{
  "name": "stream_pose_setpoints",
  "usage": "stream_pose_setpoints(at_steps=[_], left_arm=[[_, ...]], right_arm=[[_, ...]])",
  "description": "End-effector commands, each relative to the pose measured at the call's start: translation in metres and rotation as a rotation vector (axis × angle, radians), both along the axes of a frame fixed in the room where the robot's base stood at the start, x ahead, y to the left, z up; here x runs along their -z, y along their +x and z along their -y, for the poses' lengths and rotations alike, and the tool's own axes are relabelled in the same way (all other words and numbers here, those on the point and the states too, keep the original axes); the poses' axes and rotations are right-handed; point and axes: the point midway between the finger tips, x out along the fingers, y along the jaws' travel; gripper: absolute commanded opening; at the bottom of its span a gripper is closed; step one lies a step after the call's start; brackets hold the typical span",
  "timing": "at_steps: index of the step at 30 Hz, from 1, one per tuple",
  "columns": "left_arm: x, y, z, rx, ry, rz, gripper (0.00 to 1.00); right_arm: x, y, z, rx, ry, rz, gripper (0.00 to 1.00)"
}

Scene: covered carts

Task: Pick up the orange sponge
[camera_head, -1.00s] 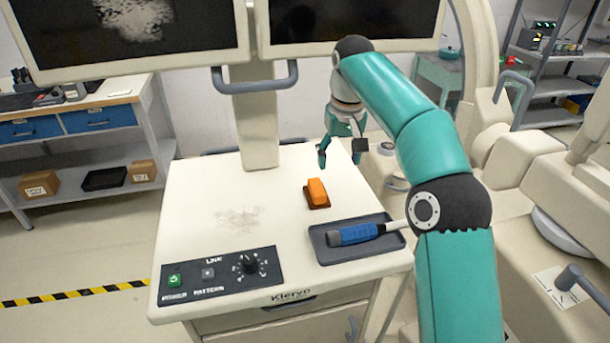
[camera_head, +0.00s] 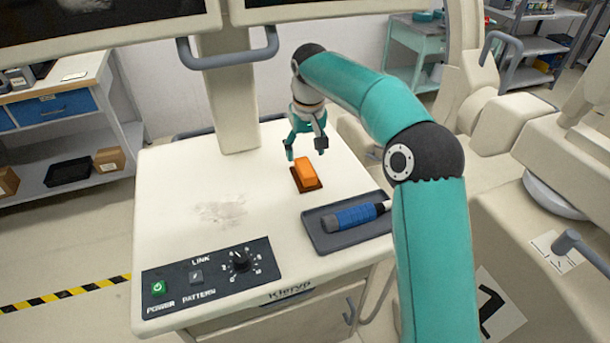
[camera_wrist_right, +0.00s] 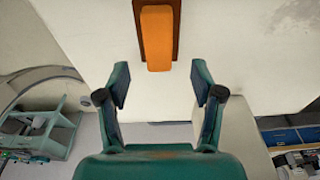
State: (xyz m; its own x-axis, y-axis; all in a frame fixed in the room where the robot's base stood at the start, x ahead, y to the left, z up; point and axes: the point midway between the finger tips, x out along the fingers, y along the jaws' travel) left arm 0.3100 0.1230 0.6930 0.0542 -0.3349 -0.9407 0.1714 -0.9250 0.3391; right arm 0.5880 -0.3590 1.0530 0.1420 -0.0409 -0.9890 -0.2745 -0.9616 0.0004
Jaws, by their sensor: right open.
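The orange sponge (camera_head: 306,173) lies on a small brown base on the cream cart top (camera_head: 180,190), right of its middle. It also shows in the right wrist view (camera_wrist_right: 156,40), at the top centre, beyond my fingertips. My right gripper (camera_head: 306,156) is above the far side of the sponge, apart from it. Its fingers are spread and empty. In the wrist view, the right gripper (camera_wrist_right: 160,90) has its two fingers on either side of the sponge's line. My left gripper is not in view.
A grey tray (camera_head: 318,240) with a blue-handled tool (camera_head: 352,215) lies close to the sponge's near right. A control panel (camera_head: 210,278) fills the near left of the cart. The monitor column (camera_head: 230,100) stands behind. The cart top's left side is clear.

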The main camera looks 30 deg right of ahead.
Motion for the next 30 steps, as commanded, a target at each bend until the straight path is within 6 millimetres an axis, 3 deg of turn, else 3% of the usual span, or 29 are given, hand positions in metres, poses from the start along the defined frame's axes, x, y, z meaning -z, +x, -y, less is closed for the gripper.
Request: stream_pose_setpoints(at_steps=[8,18,30], left_arm=[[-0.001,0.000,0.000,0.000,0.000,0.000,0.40],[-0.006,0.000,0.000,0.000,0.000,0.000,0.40],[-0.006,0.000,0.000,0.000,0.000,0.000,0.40]], right_arm=[[0.019,0.002,0.001,0.000,0.001,-0.002,0.67],[0.061,0.005,0.002,-0.002,0.001,-0.001,0.67],[0.065,0.006,0.001,-0.003,0.001,0.000,0.67]])
